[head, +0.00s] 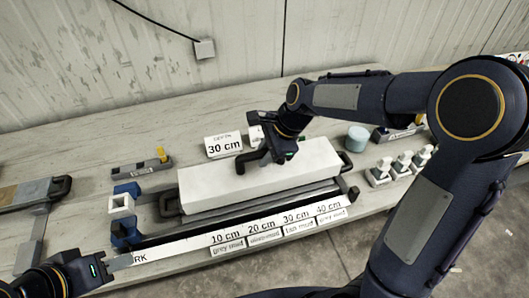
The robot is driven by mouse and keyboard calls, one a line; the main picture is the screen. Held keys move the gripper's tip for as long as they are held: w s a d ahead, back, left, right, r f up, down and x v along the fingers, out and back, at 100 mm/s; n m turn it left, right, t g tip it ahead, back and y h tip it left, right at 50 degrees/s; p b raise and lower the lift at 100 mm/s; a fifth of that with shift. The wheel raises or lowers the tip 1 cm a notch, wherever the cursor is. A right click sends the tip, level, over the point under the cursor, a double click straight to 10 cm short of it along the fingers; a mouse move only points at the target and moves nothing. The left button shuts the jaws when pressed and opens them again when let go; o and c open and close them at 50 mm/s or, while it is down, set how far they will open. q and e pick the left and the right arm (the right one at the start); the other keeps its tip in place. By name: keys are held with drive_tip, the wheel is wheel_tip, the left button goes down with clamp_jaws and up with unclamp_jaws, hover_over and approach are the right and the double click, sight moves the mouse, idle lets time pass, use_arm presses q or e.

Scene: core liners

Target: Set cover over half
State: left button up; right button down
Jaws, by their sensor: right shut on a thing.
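A long white cover (215,183) lies lengthwise over a dark-edged half liner (225,212) in the middle of the bench. Black handles show at the liner's left end (170,205) and right end (346,162). My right gripper (262,158) reaches down onto the cover's top near its middle and is shut on it; the exact grip is partly hidden by the wrist. From this view I cannot tell whether the cover is fully seated. My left gripper (106,261) is low at the bottom left, beside the left end of a white marked strip (170,248); its jaw opening is unclear.
A "30 cm" sign (223,145) stands behind the cover. Depth labels (265,235) line the front edge. A blue clamp with a white block (122,208) is left of the liner. White bottles (400,163) and a teal cylinder (357,138) stand right. Another liner (35,193) lies far left.

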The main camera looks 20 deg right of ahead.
drive_tip(key=shift+f, duration=0.5)
drive_tip(key=c, duration=1.3)
unclamp_jaws()
drive_tip(key=shift+o, duration=0.2)
drive_tip(key=shift+r, duration=0.3)
drive_tip(key=v, duration=1.2)
drive_tip(key=s+d+f+n+t, duration=0.1)
drive_tip(key=s+f+n+t, duration=0.1)
drive_tip(key=s+n, duration=0.5)
drive_tip(key=s+d+f+n+t, duration=0.1)
drive_tip(key=s+f+n, duration=0.2)
drive_tip(key=s+n, duration=0.5)
drive_tip(key=s, duration=0.5)
drive_tip(key=shift+d+f+n+t+h, duration=0.2)
drive_tip(key=shift+d+n+t+h, duration=0.1)
drive_tip(key=shift+d+t+h, duration=0.1)
